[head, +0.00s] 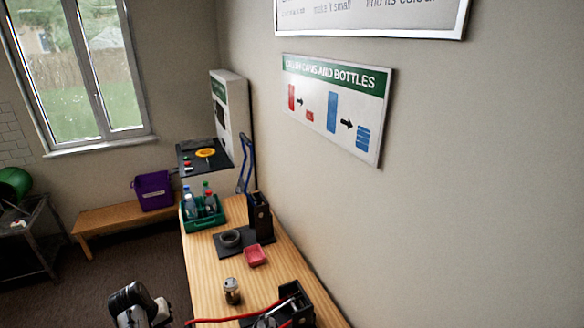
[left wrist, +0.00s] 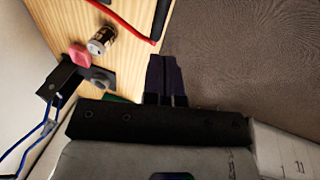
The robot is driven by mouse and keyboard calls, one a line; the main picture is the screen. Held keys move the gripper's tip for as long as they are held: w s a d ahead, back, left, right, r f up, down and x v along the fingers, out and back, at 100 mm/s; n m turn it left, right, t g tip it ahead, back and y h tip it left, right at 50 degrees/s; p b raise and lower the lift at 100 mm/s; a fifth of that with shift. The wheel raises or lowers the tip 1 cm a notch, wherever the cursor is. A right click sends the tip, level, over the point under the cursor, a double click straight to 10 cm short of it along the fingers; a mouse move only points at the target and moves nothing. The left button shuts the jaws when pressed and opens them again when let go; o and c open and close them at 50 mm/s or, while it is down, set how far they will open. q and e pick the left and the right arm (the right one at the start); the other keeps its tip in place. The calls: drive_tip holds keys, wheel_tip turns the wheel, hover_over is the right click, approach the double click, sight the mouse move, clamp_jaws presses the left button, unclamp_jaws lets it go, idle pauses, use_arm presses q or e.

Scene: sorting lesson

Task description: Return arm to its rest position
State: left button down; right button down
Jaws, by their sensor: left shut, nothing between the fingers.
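My left gripper (left wrist: 162,58) shows in the left wrist view with its two dark fingers together and nothing between them. It is over the carpeted floor, beside the wooden bench's edge. In the head view, part of my left arm shows at the bottom left, left of the bench (head: 207,270); its fingertips cannot be made out there. My right gripper is in neither view.
A green crate (head: 205,225) of bottles and a black device with a blue handle (head: 246,165) are farther back.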

use_arm(q)
wheel_tip(320, 180, up, 24)
drive_tip(key=s+a+t+y+p, duration=0.1)
drive_tip(key=t+y, duration=0.3)
drive_tip(key=t, duration=0.3)
drive_tip(key=s+d+f+m+h+p, duration=0.1)
drive_tip(key=s+d+f+m+p, duration=0.2)
drive_tip(key=s+d, duration=0.6)
drive_tip(key=s+d+f+m+h+p, duration=0.15)
drive_tip(key=s+d+m, duration=0.25)
drive_tip(key=s+d, duration=0.45)
drive_tip(key=s+f+g+p, duration=0.2)
drive_tip(key=s+f, duration=0.4)
drive_tip(key=s, duration=0.4)
drive_tip(key=s+f+m+g+p, duration=0.1)
drive_tip(key=s+f+g, duration=0.2)
drive_tip(key=s+f, duration=0.3)
drive_tip(key=s+d, duration=0.1)
drive_tip(key=s, duration=0.4)
drive_tip(key=shift+m+g+p, duration=0.3)
drive_tip(key=shift+g+p, duration=0.1)
drive_tip(key=shift+f, duration=0.1)
drive_tip(key=shift+w, duration=0.1)
